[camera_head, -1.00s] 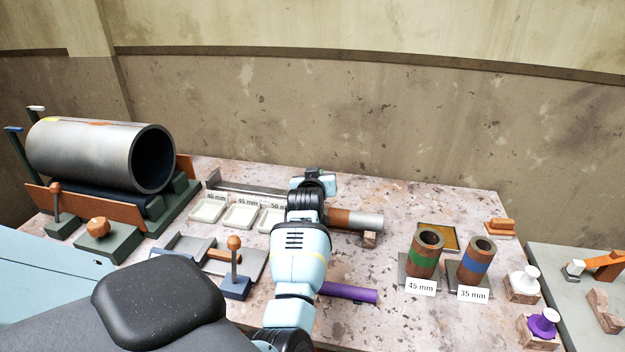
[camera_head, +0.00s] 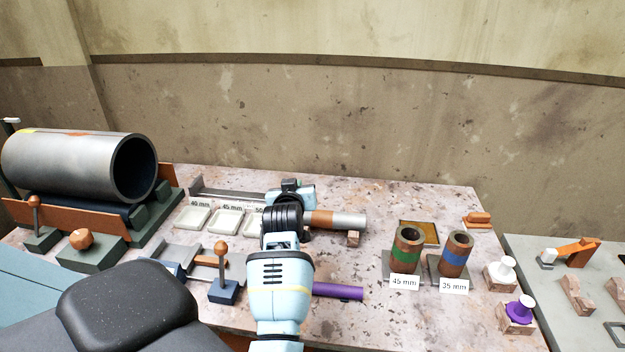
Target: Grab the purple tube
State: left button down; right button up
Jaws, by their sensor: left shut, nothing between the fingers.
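The purple tube (camera_head: 338,291) lies on the speckled table, to the right of my left forearm. Its left end is hidden behind the forearm, and its right end shows. My left gripper (camera_head: 291,188) is above the table, farther back than the purple tube and apart from it. It is shut and empty, though its fingers are mostly hidden by my wrist. My right gripper is not in view.
A brown-and-silver cylinder (camera_head: 338,221) lies just right of my left wrist. Upright tubes marked 45 mm (camera_head: 406,250) and 35 mm (camera_head: 456,254) stand to the right. A knobbed blue block (camera_head: 222,289) is left of my forearm. A large pipe (camera_head: 75,165) lies far left.

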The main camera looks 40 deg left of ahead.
aim_at(345, 292)
jog(key=k+l, duration=0.8)
jog(key=k, duration=0.05)
